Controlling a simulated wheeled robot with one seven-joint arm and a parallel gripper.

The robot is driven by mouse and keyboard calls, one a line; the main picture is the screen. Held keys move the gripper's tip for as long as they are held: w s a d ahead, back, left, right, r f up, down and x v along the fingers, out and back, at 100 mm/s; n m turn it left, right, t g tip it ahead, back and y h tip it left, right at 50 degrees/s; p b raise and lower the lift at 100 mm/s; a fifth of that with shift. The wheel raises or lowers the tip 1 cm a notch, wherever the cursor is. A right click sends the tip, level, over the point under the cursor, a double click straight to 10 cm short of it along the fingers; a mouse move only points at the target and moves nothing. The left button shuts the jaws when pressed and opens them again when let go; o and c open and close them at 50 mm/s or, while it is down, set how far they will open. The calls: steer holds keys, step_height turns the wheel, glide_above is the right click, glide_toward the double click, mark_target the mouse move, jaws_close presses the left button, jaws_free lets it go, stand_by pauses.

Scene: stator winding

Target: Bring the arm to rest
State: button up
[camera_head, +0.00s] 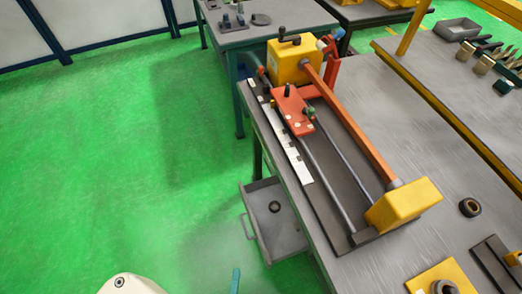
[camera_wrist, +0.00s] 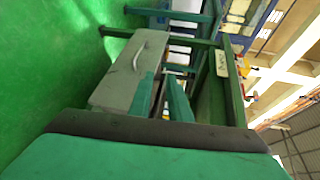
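My pale arm (camera_head: 130,285) shows only as a rounded part at the bottom edge of the head view, low over the green floor. A thin teal piece (camera_head: 236,280) stands to its right; I cannot tell if it is part of my gripper. In the wrist view a large green block with a dark edge (camera_wrist: 150,155) fills the bottom. Two teal strips rise behind it; whether they are fingers or table legs is unclear. No object is seen held. The winding machine (camera_head: 338,125), with yellow end blocks and an orange bar, stands on the grey workbench, apart from my arm.
An open grey drawer (camera_head: 272,222) juts from the bench's left side, with a small dark ring (camera_head: 275,207) inside; the drawer (camera_wrist: 130,72) also shows in the wrist view. Another table (camera_head: 262,35) stands behind. The floor (camera_head: 110,150) at left is clear.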

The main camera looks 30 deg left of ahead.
steer(key=w+d+r+n+h, duration=0.1)
steer(key=d+r+n, duration=0.3)
steer(key=r, duration=0.5)
steer(key=w+d+r+n+h, duration=0.1)
steer(key=d+r+n+h, duration=0.2)
steer(key=r, duration=0.7)
steer(key=w+d+r+n+t+h, duration=0.1)
steer(key=d+r+n+h, duration=0.1)
steer(key=d+r+n, duration=0.4)
steer(key=d+r, duration=0.3)
steer(key=shift+d+r+h, duration=0.25)
steer(key=shift+r+h, duration=0.15)
steer(key=shift+w, duration=0.1)
